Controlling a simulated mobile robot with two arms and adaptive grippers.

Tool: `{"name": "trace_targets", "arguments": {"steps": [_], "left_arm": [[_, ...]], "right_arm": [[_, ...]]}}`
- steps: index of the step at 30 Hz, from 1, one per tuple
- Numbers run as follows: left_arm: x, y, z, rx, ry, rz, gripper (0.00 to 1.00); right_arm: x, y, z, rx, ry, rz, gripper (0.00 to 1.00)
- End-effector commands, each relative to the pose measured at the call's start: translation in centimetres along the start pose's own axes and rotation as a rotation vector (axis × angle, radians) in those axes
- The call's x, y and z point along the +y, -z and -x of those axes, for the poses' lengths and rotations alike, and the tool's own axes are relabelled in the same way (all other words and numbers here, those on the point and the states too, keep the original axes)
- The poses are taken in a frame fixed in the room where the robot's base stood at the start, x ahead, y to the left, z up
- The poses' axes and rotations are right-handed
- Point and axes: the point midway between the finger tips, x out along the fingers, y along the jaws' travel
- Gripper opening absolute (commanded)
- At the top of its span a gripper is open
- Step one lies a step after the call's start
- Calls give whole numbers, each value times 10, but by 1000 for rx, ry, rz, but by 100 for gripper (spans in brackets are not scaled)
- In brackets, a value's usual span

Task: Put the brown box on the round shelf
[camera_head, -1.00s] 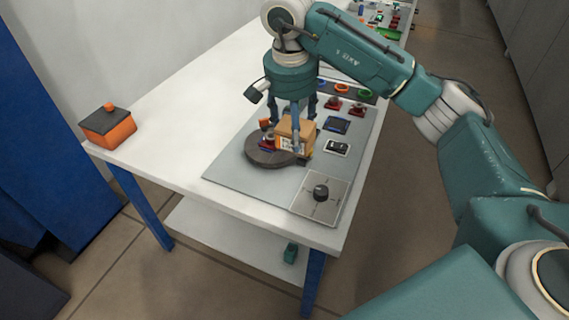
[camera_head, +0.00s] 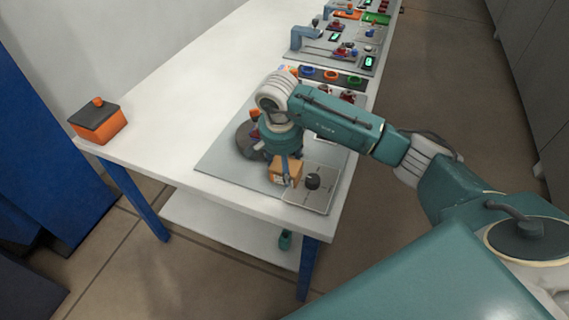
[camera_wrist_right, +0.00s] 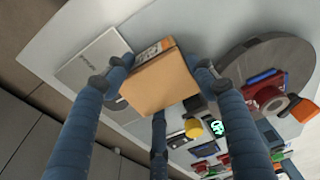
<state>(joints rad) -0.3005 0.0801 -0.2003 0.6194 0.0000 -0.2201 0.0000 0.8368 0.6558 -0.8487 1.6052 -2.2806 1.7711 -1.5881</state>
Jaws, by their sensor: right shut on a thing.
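The brown box (camera_head: 283,172) is a small cardboard cube with a label on one side. My right gripper (camera_head: 284,160) is shut on it, with blue fingers on opposite sides in the right wrist view (camera_wrist_right: 163,78). The round shelf (camera_head: 243,140) is a dark disc at the left of the box, partly hidden by my wrist. In the right wrist view the disc (camera_wrist_right: 298,58) carries a red and blue part and an orange part. My left gripper is out of view.
An orange container (camera_head: 98,122) stands at the table's left corner. More panels with small parts (camera_head: 335,45) fill the far end. The white tabletop (camera_head: 190,110) left of the panel is clear.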

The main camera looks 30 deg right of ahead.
Motion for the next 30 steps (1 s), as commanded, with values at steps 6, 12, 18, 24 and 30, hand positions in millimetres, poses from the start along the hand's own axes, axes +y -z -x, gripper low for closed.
{"name": "trace_targets", "arguments": {"steps": [6,12,18,24,30], "left_arm": [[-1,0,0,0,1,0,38],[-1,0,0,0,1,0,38],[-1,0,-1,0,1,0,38],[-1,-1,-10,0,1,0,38],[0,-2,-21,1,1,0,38]], "right_arm": [[0,0,0,1,1,0,64],[-1,0,0,1,2,0,78],[-1,1,2,2,3,0,78],[-2,2,26,6,8,0,78],[-2,2,70,7,8,0,78]]}}
